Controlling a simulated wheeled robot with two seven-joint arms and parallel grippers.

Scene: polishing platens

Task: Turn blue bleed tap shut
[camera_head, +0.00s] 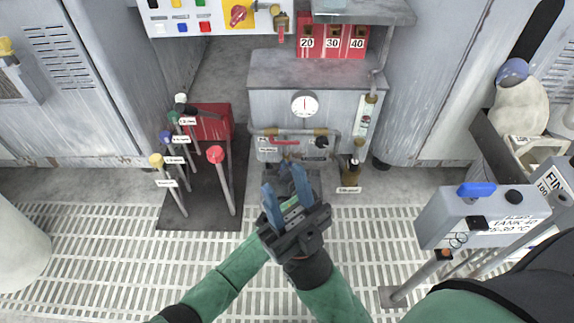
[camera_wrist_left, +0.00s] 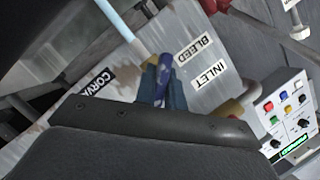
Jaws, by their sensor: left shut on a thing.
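In the left wrist view, the blue bleed tap handle (camera_wrist_left: 165,72) stands in front of a grey plate (camera_wrist_left: 135,70) labelled BLEED, INLET and a partly cut-off word. My left gripper (camera_wrist_left: 164,88) is shut with its blue fingers around this handle. In the head view, my left arm comes in from the lower left. Its gripper is mostly hidden behind my right gripper, and the blue tap cannot be made out there. My right gripper (camera_head: 285,182) has its blue fingers apart and nothing visible between them, in front of the grey cabinet.
The grey cabinet (camera_head: 270,75) carries a round gauge (camera_head: 305,104), pipes and a red lever (camera_head: 285,142). Several coloured levers stand on a dark plate at left (camera_head: 190,215). At right, a grey box (camera_head: 455,222) has another blue handle (camera_head: 477,189). The grated floor is mostly free.

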